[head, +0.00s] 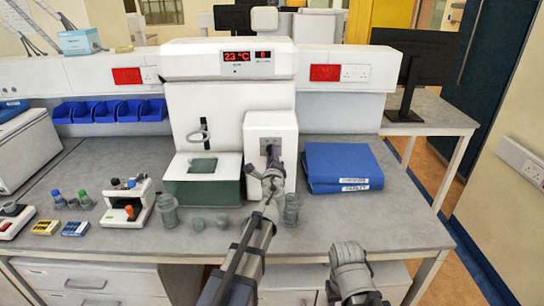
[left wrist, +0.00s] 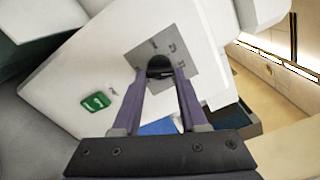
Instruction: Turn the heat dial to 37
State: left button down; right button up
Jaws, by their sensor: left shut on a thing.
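The heat dial (left wrist: 159,64) is a small dark round knob on a grey marked plate (left wrist: 178,50) in the left wrist view. In the head view the plate (head: 265,141) sits on the front of the white box at the machine's right side, and my gripper mostly hides the dial. My left gripper (head: 273,153) reaches straight to it. Its purple fingers (left wrist: 160,74) are shut on the dial, one on each side. The red display (head: 237,57) reads 23 °C. The plate's marks are too small to read.
A blue binder stack (head: 343,166) lies right of the dial box. Glass jars (head: 291,209) and (head: 168,210) stand near the bench front. A small white device (head: 128,203) stands at left. The bench (head: 400,215) is clear at right.

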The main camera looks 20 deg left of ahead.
pick_arm(q)
jog(key=shift+c, duration=2.2)
grip_release()
jog(key=shift+s, duration=0.1)
jog(key=v, duration=0.7)
jog(key=shift+s, duration=0.3)
jog(key=shift+d, duration=0.15)
jog(key=s+d+f+n+g+y, duration=0.1)
jog(key=s+d+f+n+g, duration=0.1)
jog(key=s+f+n+g, duration=0.95)
jog(key=s+d+f+n+g+h, duration=0.2)
jog(key=s+d+f, duration=0.3)
jog(key=s, duration=0.3)
jog(key=s+d+f+n+g+h, duration=0.2)
jog(key=s+d+f+g, duration=0.2)
jog(key=s+d, duration=0.3)
jog(key=shift+s+f+h, duration=0.4)
jog(key=shift+s+f, duration=0.25)
jog(key=shift+s, duration=0.15)
